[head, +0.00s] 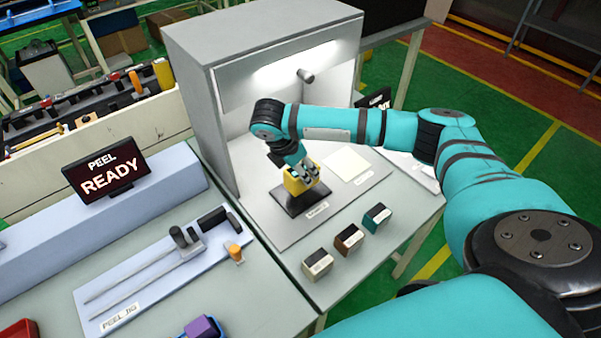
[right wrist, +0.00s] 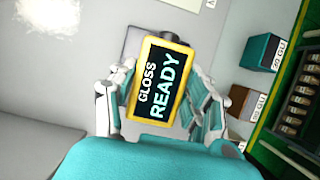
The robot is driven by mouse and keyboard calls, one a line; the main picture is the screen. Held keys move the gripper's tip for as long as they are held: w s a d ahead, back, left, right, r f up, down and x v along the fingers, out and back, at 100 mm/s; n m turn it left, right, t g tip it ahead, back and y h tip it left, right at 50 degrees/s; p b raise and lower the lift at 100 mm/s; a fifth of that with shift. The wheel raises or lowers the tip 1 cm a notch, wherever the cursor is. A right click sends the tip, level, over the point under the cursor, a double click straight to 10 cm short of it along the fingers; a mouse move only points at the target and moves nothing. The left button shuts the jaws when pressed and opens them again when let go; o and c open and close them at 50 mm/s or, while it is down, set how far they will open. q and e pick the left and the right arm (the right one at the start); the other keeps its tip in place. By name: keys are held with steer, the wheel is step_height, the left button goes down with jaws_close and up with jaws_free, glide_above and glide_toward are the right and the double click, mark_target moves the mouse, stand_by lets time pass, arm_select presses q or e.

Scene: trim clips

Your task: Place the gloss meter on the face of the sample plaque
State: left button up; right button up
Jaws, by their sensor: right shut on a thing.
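The gloss meter (head: 296,185) is a small yellow block, and its screen reads GLOSS READY in the right wrist view (right wrist: 163,78). My right gripper (head: 305,174) is shut on it, with a finger on each side in the right wrist view (right wrist: 158,97). A dark plaque (head: 291,207) lies on the floor of the light booth, directly under the meter in the head view. A cream square plaque (head: 347,165) lies to its right. I cannot tell whether the meter touches the dark plaque or is just above it. My left gripper is out of view.
The grey light booth (head: 232,115) has walls and a roof close around my right arm. Three small labelled blocks, cream (head: 317,264), brown (head: 349,239) and teal (head: 377,217), stand along the table front. A peel jig (head: 150,290) and a PEEL READY display (head: 105,176) are at left.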

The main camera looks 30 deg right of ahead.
steer(key=shift+w+r, duration=0.1)
steer(key=shift+w, duration=0.35)
step_height(320, 180, down, 3)
steer(key=shift+s+r+p, duration=0.1)
steer(key=shift+r+p, duration=0.1)
steer(key=shift+p, duration=0.5)
steer(key=shift+f, duration=0.55)
steer(key=o, duration=1.3)
steer(key=shift+f, duration=0.1)
steer(key=shift+o, duration=0.2)
steer(key=b+v, duration=0.2)
steer(key=v, duration=0.9)
steer(key=shift+b, duration=0.4)
steer(key=shift+a+r, duration=0.15)
steer(key=shift+r, duration=0.45)
